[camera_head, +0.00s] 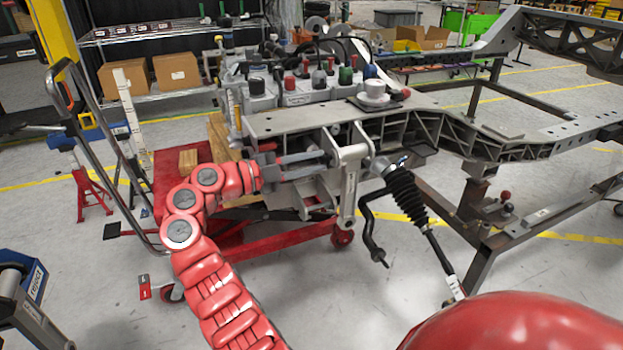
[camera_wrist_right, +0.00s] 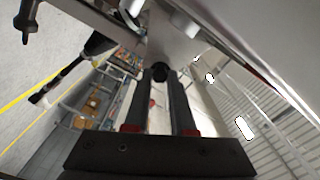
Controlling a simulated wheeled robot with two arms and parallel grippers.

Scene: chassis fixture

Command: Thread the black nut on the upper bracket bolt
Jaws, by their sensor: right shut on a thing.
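My right gripper (camera_head: 318,163) reaches in from the left at the chassis, under the top plate and beside the bracket (camera_head: 348,185), a silver upright arm. In the right wrist view my gripper's two dark fingers (camera_wrist_right: 160,80) are shut on the small round black nut (camera_wrist_right: 159,70). The nut is at the fingertips, close to a grey metal surface (camera_wrist_right: 180,42). I cannot tell whether it touches the bolt; the bolt's thread is not visible. In the head view the nut is hidden. My left gripper is not in view.
The chassis frame (camera_head: 455,135) extends right. A black bellows rod (camera_head: 408,195) hangs right of the bracket. A red cart (camera_head: 240,240) is below.

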